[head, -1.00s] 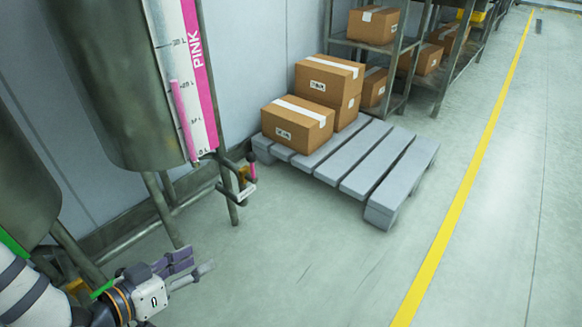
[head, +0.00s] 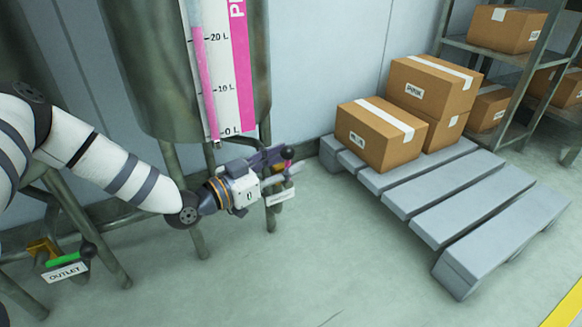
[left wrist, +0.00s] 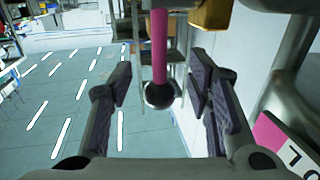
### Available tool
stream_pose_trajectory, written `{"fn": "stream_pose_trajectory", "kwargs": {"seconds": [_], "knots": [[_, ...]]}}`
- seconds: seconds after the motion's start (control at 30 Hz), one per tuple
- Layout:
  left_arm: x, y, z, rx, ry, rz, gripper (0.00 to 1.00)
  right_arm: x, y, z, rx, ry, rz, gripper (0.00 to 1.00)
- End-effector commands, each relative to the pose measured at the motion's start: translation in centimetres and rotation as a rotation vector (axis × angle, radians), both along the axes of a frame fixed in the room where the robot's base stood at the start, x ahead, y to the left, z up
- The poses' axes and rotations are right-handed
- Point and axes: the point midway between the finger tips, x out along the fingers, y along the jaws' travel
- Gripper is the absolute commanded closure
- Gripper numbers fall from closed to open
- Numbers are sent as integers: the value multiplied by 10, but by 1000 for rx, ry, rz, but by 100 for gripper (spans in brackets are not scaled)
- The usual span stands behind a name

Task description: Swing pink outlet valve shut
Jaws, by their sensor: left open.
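The pink outlet valve handle (head: 287,163) has a dark ball knob on its end and sits under the drum with the pink scale (head: 239,60). In the left wrist view the pink handle (left wrist: 159,45) runs down from the top to its dark knob (left wrist: 160,95). My left gripper (head: 282,166) is open at the valve, with its fingers (left wrist: 160,80) on either side of the handle and knob. Gaps show on both sides in the wrist view. A yellow valve part (left wrist: 212,14) shows at the top. The gripper partly hides the valve in the head view. My right gripper is not in view.
A white label (head: 281,197) hangs below the valve. Metal drum legs (head: 270,215) stand close to the gripper. A grey pallet (head: 455,200) with cardboard boxes (head: 382,135) is to the right. A green-handled outlet (head: 68,259) is at lower left. The floor in front is clear.

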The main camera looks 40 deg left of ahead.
Motion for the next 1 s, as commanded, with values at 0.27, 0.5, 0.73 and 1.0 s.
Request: {"fn": "stream_pose_trajectory", "kwargs": {"seconds": [0.27, 0.5, 0.73, 1.0], "knots": [[10, -2, 1, 0, 0, 0, 54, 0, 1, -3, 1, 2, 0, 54], [10, -2, 1, 0, 0, 0, 88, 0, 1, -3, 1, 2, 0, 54], [10, -3, 1, 0, 1, -2, 100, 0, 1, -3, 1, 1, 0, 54], [13, -6, 6, 23, 50, -6, 100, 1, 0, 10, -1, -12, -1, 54]]}}
